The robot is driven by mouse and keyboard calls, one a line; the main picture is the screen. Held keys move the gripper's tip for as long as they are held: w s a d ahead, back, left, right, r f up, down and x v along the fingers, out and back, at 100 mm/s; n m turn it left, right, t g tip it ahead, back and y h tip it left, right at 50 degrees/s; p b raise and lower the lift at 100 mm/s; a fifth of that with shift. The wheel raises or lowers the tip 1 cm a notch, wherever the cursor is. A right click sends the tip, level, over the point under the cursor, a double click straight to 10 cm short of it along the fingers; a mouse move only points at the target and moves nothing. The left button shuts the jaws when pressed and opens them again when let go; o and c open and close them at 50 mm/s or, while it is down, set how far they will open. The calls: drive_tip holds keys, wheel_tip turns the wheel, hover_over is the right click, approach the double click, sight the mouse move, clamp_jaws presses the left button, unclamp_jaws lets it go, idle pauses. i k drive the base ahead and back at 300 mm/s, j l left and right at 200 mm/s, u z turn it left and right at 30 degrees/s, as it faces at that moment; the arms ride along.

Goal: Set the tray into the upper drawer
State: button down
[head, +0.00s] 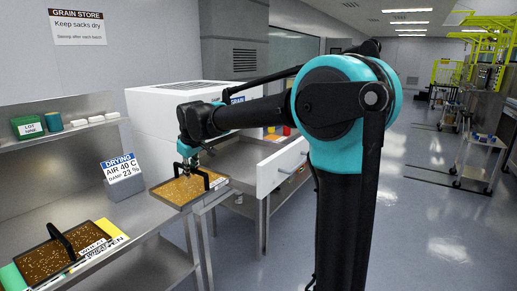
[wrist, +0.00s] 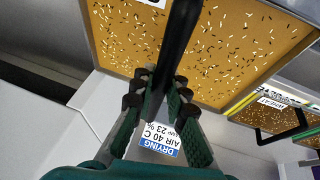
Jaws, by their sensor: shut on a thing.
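My gripper (head: 187,167) is shut on the black handle (wrist: 180,35) of a grain-filled tray. Its fingers (wrist: 158,88) close on both sides of the bar in the wrist view. The held tray (head: 168,200) looks about level, near the right end of the steel bench; I cannot tell whether it touches anything below. In the wrist view the tray (wrist: 205,106) fills the top. A drawer (head: 238,157) stands pulled out from the white cabinet (head: 160,103), right of the tray. Its white front (head: 283,166) faces the aisle. My arm hides part of the cabinet and drawer.
A second grain tray (head: 72,262) with a black handle lies at the bench's front left, beside wheat labels. A drying sign (head: 122,172) stands behind the held tray. A shelf (head: 60,140) carries a green box and small items.

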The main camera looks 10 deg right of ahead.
sight(251, 163)
drive_tip(key=i+l+z, duration=0.1)
drive_tip(key=i+l, duration=0.6)
drive_tip(key=i, duration=0.2)
drive_tip(key=l+z, duration=0.05)
